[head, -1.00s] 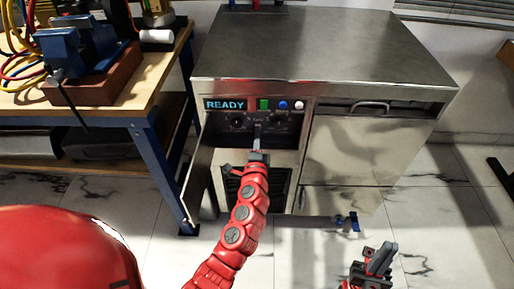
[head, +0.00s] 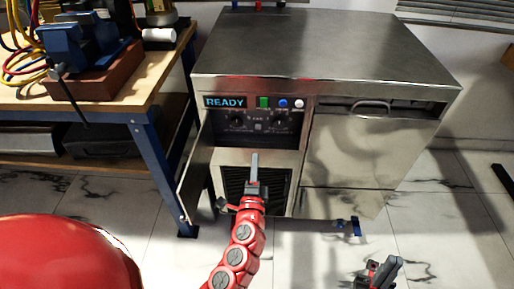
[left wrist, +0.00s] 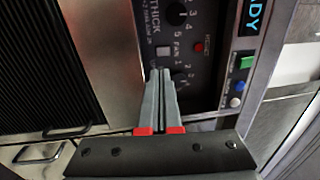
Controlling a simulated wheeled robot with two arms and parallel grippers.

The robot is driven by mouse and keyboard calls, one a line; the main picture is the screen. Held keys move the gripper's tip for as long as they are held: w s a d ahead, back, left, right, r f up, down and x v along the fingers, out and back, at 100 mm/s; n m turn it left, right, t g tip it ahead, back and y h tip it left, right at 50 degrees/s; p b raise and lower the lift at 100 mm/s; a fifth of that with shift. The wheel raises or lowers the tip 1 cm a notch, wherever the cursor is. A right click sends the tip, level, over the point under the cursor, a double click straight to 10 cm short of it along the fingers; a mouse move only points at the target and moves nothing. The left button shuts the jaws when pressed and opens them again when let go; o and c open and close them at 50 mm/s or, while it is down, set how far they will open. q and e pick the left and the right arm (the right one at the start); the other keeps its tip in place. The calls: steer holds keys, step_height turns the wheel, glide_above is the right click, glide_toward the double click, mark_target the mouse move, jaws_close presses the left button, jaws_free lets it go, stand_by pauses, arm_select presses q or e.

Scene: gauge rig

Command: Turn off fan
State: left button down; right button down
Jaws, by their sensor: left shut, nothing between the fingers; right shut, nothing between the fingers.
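The control panel (head: 258,125) is on the upper left front of the metal cabinet, with two dark knobs. In the left wrist view, the panel (left wrist: 208,70) appears turned on its side with a "FAN" label (left wrist: 176,49). A dark knob (left wrist: 182,78) beside that label is partly hidden by my fingertips. Another dark knob (left wrist: 176,14) shows at the top edge. My left gripper (head: 255,160) is shut and empty, in front of and just below the panel in the head view. My right gripper (head: 384,270) is shut and empty, low in front of the cabinet.
A lit "READY" display (head: 225,102) and green (head: 263,102), blue (head: 283,104) and white (head: 299,104) buttons line the panel's top. An open metal door (head: 197,170) stands at its left. A dark vent grille (head: 236,187) is below. A workbench (head: 150,95) stands left.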

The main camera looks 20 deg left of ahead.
arm_select(q)
steer(key=shift+v, duration=1.8)
